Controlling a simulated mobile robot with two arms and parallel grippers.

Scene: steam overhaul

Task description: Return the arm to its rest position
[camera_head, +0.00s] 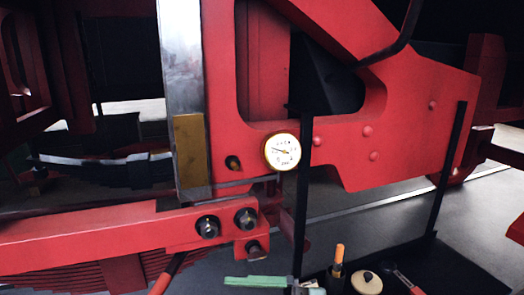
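Neither of my grippers shows in the head view, and I make out no part of my arms there. How they stand and whether they hold anything cannot be seen. In front of me is a large red steel frame (410,110) with bolts and a bright metal upright (181,70). A round brass-rimmed gauge (281,152) with a white dial sits against the frame, near the middle of the view.
A red bar (80,238) with large bolts crosses the lower left. A black tray (450,268) with thin posts stands lower right. An orange-handled tool (338,258), a cream round knob (367,281) and a green tool (255,281) show at the bottom. Grey floor (385,215) lies behind.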

